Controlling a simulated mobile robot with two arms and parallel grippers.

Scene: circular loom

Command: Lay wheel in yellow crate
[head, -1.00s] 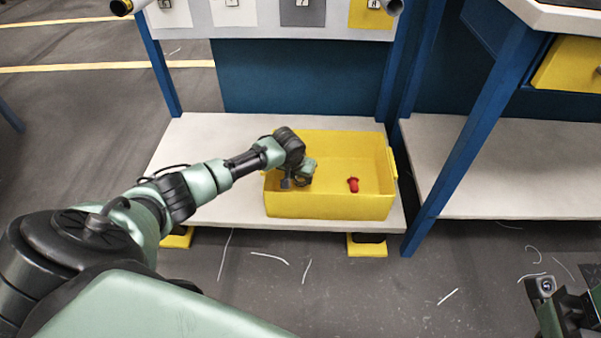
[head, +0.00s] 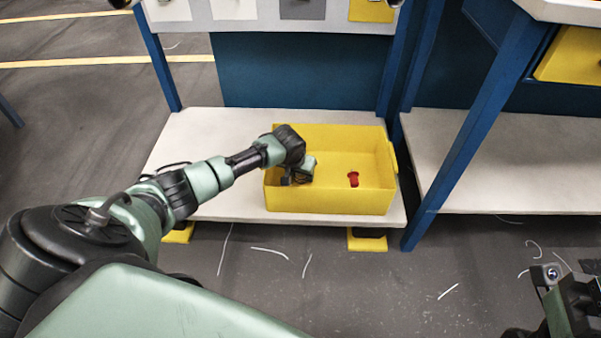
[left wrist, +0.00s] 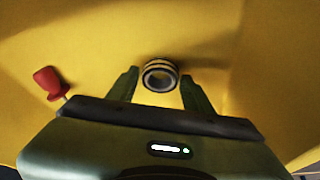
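The yellow crate (head: 330,202) stands on the low pale shelf. My left gripper (head: 303,176) reaches into its left part. In the left wrist view the wheel (left wrist: 160,75), a small dark ring with pale bands, shows against the yellow of the crate (left wrist: 80,45). It sits between the tips of my left gripper (left wrist: 160,82), which is open, with a gap to each finger. The wheel appears to be in the crate; whether it touches the floor is hard to tell. The head view hides it behind the gripper. My right gripper (head: 565,295) is at the lower right, away from the crate.
A red-handled item (head: 353,179) lies in the crate to the right of my left gripper; it also shows in the left wrist view (left wrist: 50,82). The shelf (head: 190,140) is bare left of the crate. Blue posts (head: 465,150) stand to the right.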

